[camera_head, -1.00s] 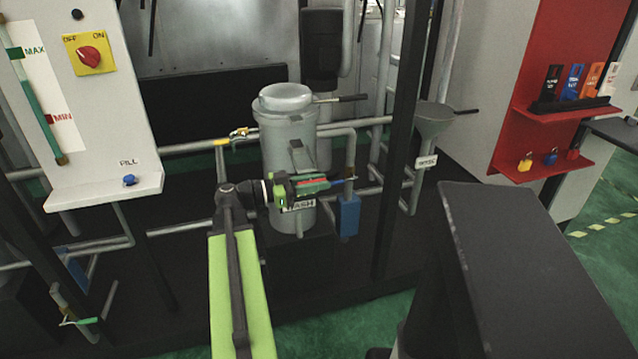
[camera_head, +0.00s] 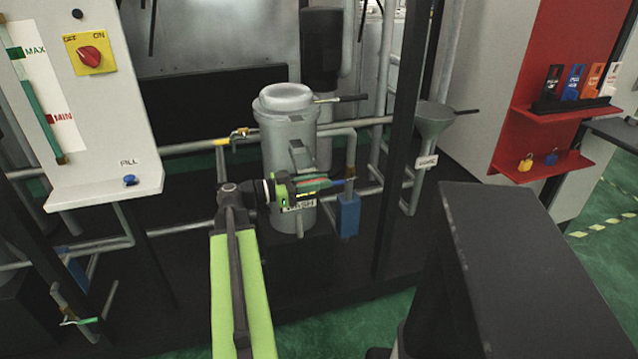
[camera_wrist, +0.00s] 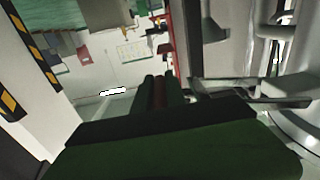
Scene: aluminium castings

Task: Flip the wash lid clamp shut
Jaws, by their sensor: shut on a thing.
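The wash vessel (camera_head: 277,140) is a grey cylinder at the middle of the head view, with a round lid (camera_head: 285,98) lying closed on top. A dark-ended handle (camera_head: 350,98) sticks out to the right of the lid. A small grey clamp bracket (camera_head: 299,153) sits on the vessel's front. My gripper (camera_head: 322,183) is in front of the vessel, below the bracket, pointing right. Its green fingers are shut on a thin red piece (camera_wrist: 158,92), seen between them in the wrist view. Whether this piece is the clamp's lever is unclear. My gripper partly covers the WASH label (camera_head: 299,205).
A blue box (camera_head: 348,215) on a pipe is close to the right of my gripper. Pipes run on both sides of the vessel. A dark post (camera_head: 398,150) and a grey funnel (camera_head: 434,119) stand further right. The FILL panel (camera_head: 105,170) is at left.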

